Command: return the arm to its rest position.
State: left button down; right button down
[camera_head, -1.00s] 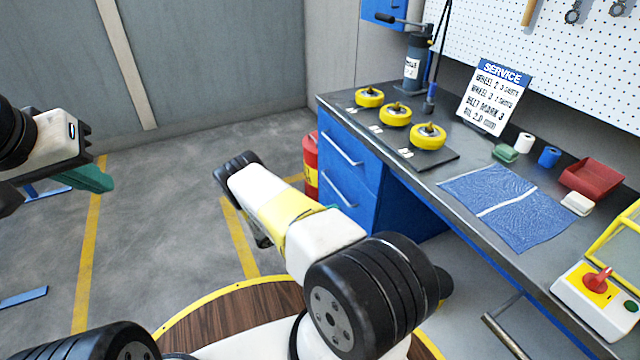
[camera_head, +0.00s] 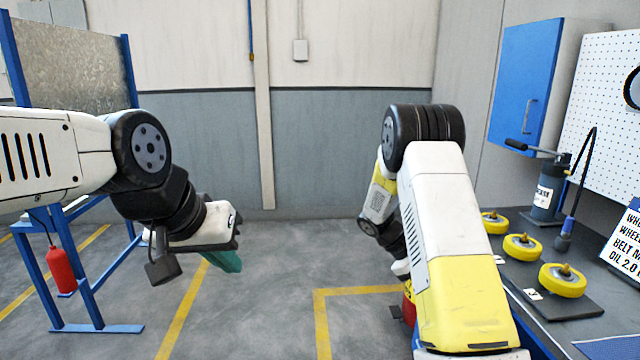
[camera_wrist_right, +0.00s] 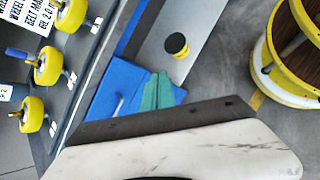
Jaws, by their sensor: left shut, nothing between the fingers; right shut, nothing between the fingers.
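My left gripper (camera_head: 228,262) hangs at the end of the left arm in the head view. Its green fingers are shut with nothing between them, over open floor. My right arm stands raised and bent at the right of the head view, beside the workbench, and its gripper is hidden there behind the arm. In the right wrist view my right gripper (camera_wrist_right: 158,90) shows green fingers shut together and empty. The blue bench front (camera_wrist_right: 100,98) lies beyond them; I see no contact.
The workbench (camera_head: 580,331) at the right bears several yellow wheels (camera_head: 562,281), a grease pump (camera_head: 547,190) and a service sign (camera_head: 624,245). A blue frame (camera_head: 95,327) with a red extinguisher (camera_head: 61,270) stands left. The floor between (camera_head: 270,290) is clear.

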jog(key=s+a+r+m+t+y, duration=0.3)
jog(key=s+a+r, duration=0.5)
jog(key=s+r, duration=0.3)
jog(key=s+a+r+m+t+y, duration=0.4)
jog(key=s+a+r+t+y, duration=0.2)
jog(key=s+r, duration=0.5)
jog(key=shift+s+a+r+t+y, duration=0.2)
jog(key=shift+a+r+t+y, duration=0.1)
jog(key=shift+a+r+y, duration=0.75)
jog(key=shift+r, duration=0.2)
